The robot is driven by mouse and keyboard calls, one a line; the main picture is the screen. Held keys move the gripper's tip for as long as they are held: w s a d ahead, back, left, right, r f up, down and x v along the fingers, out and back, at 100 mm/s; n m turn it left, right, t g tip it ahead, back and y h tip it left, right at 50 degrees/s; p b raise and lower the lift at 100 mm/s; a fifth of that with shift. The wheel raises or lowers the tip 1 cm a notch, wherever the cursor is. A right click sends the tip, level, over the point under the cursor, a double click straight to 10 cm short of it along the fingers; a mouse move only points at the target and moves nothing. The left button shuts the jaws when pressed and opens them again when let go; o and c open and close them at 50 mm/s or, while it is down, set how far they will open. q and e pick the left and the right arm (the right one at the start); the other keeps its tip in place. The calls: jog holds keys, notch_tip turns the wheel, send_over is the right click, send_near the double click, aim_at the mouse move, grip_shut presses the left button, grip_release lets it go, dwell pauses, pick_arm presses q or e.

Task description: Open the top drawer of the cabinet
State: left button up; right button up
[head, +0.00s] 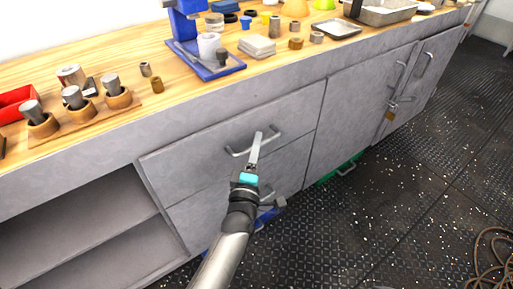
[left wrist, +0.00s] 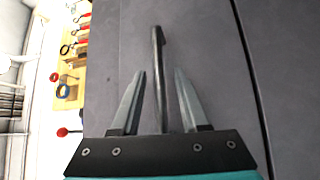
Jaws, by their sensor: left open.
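The grey cabinet's top drawer (head: 200,148) is closed, its front flush under the wooden counter. Its bar handle (head: 268,141) lies level across the drawer front. My left gripper (head: 257,142) is at the handle, seen from above. In the left wrist view, the handle (left wrist: 158,75) runs between the two open fingers of the left gripper (left wrist: 160,85), with a gap on both sides. I cannot tell whether the fingertips touch the drawer front. The lower drawer (head: 195,212) is partly hidden by my left arm. My right gripper is not in view.
The wooden counter (head: 180,115) above holds cups, a blue stand (head: 205,65) and a red bin (head: 14,102). Open shelves (head: 80,225) are at the left, cabinet doors (head: 355,105) at the right. A green object (head: 340,171) lies at the cabinet's foot. The dark floor in front is largely clear.

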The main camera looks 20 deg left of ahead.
pick_arm(q)
jog(key=shift+w, duration=0.25)
jog(key=shift+c, duration=0.4)
grip_shut()
dwell(0.9)
